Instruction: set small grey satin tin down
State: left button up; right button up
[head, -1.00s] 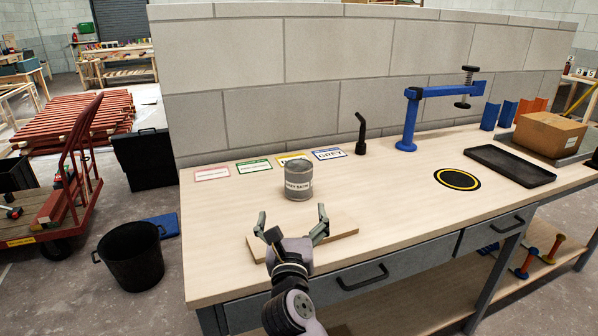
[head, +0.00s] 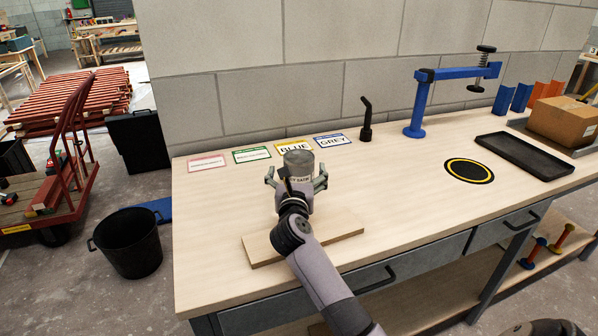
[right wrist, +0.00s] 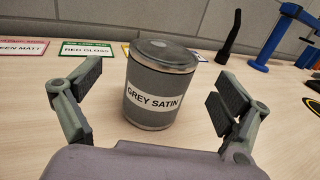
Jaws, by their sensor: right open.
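The small grey satin tin (head: 298,163) stands upright on the bench top (head: 400,187). In the right wrist view the tin (right wrist: 153,88) shows its silver lid and its "GREY SATIN" label. My right gripper (head: 296,182) is open, with one finger on each side of the tin. In the right wrist view there are gaps between the tin and both fingers of the right gripper (right wrist: 152,108). The GREY card (head: 333,140) and the BLUE card (head: 294,145) lie behind the tin. My left gripper is not in view.
A wooden board (head: 335,226) lies under my right forearm at the front. A blue clamp stand (head: 416,110), a black handle (head: 366,120), a yellow-ringed black disc (head: 469,171), a black tray (head: 523,155) and a cardboard box (head: 563,120) stand to the right. Bench between is clear.

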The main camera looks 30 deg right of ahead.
aim_at(299, 160)
jog(key=shift+x, duration=1.1)
jog(key=x, duration=0.3)
jog(key=shift+d, duration=0.2)
jog(key=shift+w+d, duration=0.1)
jog(key=shift+w, duration=0.05)
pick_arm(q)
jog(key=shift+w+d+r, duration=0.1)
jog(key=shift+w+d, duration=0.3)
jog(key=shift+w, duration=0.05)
pick_arm(e)
jog(key=shift+c, duration=0.3)
